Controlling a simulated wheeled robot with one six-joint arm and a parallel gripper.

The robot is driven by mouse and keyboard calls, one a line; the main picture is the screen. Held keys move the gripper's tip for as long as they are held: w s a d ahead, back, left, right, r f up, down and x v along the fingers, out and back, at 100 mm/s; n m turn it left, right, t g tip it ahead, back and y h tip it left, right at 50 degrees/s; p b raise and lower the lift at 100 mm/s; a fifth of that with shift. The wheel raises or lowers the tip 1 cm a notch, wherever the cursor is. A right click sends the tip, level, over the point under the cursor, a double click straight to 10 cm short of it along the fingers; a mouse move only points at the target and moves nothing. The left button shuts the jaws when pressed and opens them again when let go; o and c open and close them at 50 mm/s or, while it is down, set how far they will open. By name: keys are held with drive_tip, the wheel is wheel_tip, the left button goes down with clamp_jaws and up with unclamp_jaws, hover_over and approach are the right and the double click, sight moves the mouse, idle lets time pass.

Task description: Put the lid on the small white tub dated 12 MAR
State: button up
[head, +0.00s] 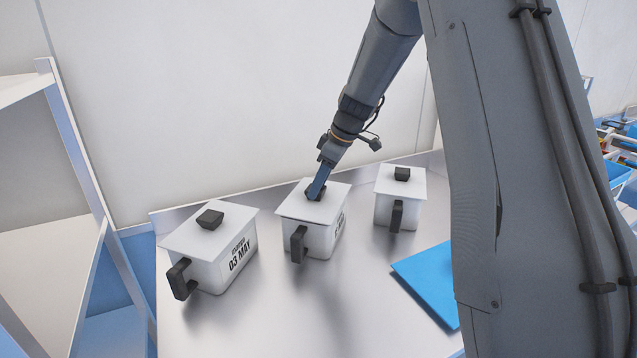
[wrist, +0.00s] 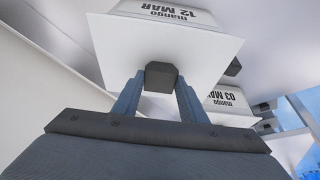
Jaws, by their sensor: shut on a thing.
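The white tub dated 12 MAR (head: 319,238) stands in the middle of three tubs, with a dark handle at its front. Its label "mango 12 MAR" shows upside down in the wrist view (wrist: 180,14). A white square lid (head: 292,208) lies over its top, level and lined up with it; I cannot tell whether a thin gap is left. My gripper (head: 316,191) comes down from above, shut on the lid's dark knob (wrist: 160,76). The wrist view shows one blue finger on each side of the knob.
A lidded tub marked 03 MAY (head: 240,255) stands to the left, and another lidded tub (head: 385,212) to the right. A blue flat piece (head: 430,282) lies at the right on the metal table (head: 330,310). A shelf rack (head: 75,150) stands at far left.

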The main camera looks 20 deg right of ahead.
drive_tip(key=o, duration=1.5)
drive_tip(key=shift+c, duration=0.2)
drive_tip(key=b+v, duration=0.2)
drive_tip(key=v, duration=0.5)
drive_tip(key=shift+d+r, duration=0.2)
drive_tip(key=shift+r, duration=0.1)
drive_tip(key=shift+s, duration=0.15)
